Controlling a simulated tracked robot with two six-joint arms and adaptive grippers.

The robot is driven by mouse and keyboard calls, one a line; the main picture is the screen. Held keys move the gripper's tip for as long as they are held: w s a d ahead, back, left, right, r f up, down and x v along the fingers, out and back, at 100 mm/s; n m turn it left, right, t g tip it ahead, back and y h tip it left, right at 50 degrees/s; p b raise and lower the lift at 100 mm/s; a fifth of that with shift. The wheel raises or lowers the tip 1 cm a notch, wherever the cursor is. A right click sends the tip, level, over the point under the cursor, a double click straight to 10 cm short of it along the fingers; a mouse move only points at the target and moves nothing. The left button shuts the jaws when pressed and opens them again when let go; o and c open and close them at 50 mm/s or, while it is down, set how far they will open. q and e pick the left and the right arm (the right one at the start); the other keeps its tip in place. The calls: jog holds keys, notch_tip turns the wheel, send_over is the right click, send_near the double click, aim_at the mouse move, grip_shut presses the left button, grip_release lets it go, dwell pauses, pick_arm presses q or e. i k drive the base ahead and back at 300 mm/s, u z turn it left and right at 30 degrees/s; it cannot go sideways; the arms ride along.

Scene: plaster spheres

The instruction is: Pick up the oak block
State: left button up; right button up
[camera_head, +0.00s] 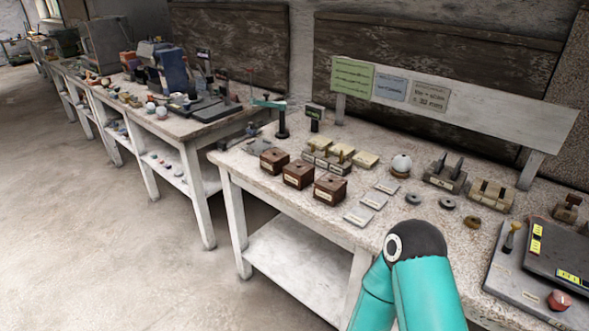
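I cannot tell for sure which thing is the oak block. Three dark brown wooden boxes with pale labels stand in a slanting row near the table's left front edge: a left one (273,160), a middle one (298,174) and a right one (330,188). A tan slotted block (491,194) stands further right. A teal arm of mine with a dark rounded joint rises from the bottom edge, right of centre. Neither gripper shows.
The worn table (375,235) also holds a white sphere (401,162) on a brown ring, pale tiles, dark rings and a grey panel (520,280) with a red knob (558,299). A sign board (460,105) stands behind. A cluttered second table (180,125) is left; open floor lies front left.

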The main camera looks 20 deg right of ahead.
aim_at(329, 189)
jog(key=z, duration=0.05)
jog(key=i, duration=0.95)
jog(key=z, duration=0.35)
